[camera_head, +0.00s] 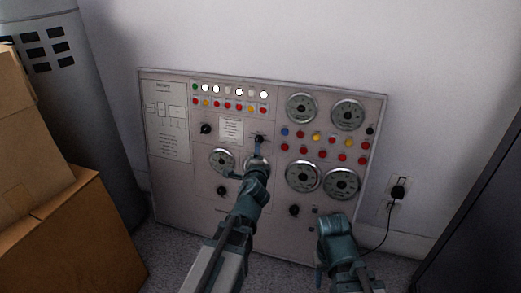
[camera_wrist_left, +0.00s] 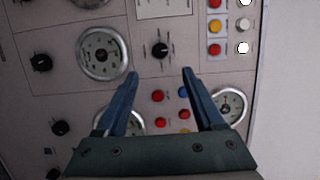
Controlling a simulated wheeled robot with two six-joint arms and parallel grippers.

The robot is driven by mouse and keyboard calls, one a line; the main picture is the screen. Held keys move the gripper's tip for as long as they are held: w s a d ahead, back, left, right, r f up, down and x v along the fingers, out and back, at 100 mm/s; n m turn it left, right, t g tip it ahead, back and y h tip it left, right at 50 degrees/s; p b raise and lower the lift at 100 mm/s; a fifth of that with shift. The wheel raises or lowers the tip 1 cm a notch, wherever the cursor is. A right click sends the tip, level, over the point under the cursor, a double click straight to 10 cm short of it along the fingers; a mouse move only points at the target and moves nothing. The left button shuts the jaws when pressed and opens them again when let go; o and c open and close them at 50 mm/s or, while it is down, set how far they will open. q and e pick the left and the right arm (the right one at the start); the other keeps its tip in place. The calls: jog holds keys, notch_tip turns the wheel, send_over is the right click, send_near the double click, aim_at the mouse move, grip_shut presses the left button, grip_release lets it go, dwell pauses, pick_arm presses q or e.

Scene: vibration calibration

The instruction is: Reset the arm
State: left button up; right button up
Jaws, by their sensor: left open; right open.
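A grey control panel (camera_head: 210,205) leans against the wall. My left gripper (camera_head: 258,149) reaches up to the panel's middle, in front of a black knob (camera_head: 259,139). In the left wrist view, my left gripper (camera_wrist_left: 157,78) is open, its two blue fingers apart. The same black knob (camera_wrist_left: 160,48) shows in the gap between them, a little beyond the tips, and no contact is visible. My right gripper (camera_head: 322,235) is low before the panel's lower right; its fingers are hard to make out, and nothing held shows.
Cardboard boxes (camera_head: 75,225) stand at the left beside a grey cylinder (camera_head: 95,110). A dark cabinet (camera_head: 475,200) stands at the right. A black plug (camera_head: 397,192) with a cord is in the wall outlet. Round gauges (camera_head: 301,107) and coloured lights cover the panel.

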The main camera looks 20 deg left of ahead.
pick_arm(q)
jog(key=v, duration=0.2)
jog(key=shift+s+d, duration=0.1)
jog(key=shift+s, duration=0.3)
pick_arm(e)
jog(key=shift+s+d+r, duration=0.25)
jog(key=shift+s+d, duration=0.05)
jog(key=shift+s, duration=0.05)
pick_arm(q)
jog(key=s+d+f+n+g+h+p, duration=0.1)
jog(key=s+d+f+n+g+p, duration=0.1)
jog(key=s+d+f+n+g, duration=0.45)
jog(key=s+d+f+n+g+h+p, duration=0.15)
jog(key=s+d+g, duration=0.25)
jog(key=s, duration=0.6)
jog(key=s+d+f+n+g+p, duration=0.2)
jog(key=s+d+f+n+g, duration=0.25)
jog(key=s, duration=0.35)
notch_tip(320, 180, up, 38)
jog(key=d+p, duration=0.1)
jog(key=p, duration=3.7)
jog(key=shift+s+r+g, duration=0.15)
jog(key=shift+s+g, duration=0.15)
jog(key=shift+s, duration=0.05)
pick_arm(e)
notch_tip(320, 180, up, 43)
jog(key=shift+r, duration=0.15)
